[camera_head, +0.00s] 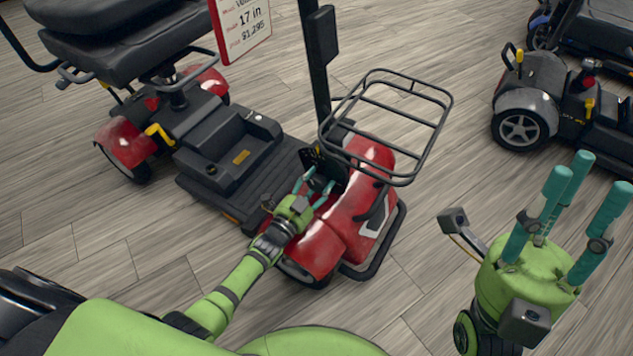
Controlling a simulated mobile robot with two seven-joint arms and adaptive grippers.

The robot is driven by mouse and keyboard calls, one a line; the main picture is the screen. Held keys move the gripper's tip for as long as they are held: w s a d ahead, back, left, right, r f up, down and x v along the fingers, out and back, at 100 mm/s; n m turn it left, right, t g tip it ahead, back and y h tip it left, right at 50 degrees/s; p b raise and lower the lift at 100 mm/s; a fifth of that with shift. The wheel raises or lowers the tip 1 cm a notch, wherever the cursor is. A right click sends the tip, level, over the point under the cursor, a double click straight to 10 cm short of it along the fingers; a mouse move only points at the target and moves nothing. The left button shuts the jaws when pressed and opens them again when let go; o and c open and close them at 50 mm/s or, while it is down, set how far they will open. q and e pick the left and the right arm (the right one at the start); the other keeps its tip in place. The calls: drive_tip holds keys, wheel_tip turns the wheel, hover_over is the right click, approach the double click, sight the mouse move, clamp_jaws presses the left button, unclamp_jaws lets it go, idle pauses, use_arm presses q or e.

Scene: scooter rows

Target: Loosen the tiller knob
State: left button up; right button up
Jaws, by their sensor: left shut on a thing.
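The red scooter (330,232) stands in the middle with its black tiller (315,70) rising from the front. My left gripper (317,184) reaches in from the lower left, its teal fingers at the tiller's base behind the red front cover. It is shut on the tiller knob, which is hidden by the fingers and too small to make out. My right gripper (575,205) is at the right, its teal fingers pointing up, spread apart and empty, away from the scooter.
A black wire basket (405,115) overhangs the front cover, close to my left gripper. The scooter's black seat (120,45) is at the upper left, near a price sign (242,28). Other scooters (540,100) stand at the upper right.

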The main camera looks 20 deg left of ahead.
use_arm(q)
drive_tip(key=shift+w+a+n, duration=0.15)
drive_tip(key=shift+a+n, duration=0.25)
drive_tip(key=shift+n, duration=0.1)
drive_tip(key=shift+f, duration=0.2)
drive_tip(key=o, duration=1.2)
drive_tip(key=shift+c, duration=0.2)
drive_tip(key=shift+d, duration=0.1)
drive_tip(key=shift+s+d, duration=0.2)
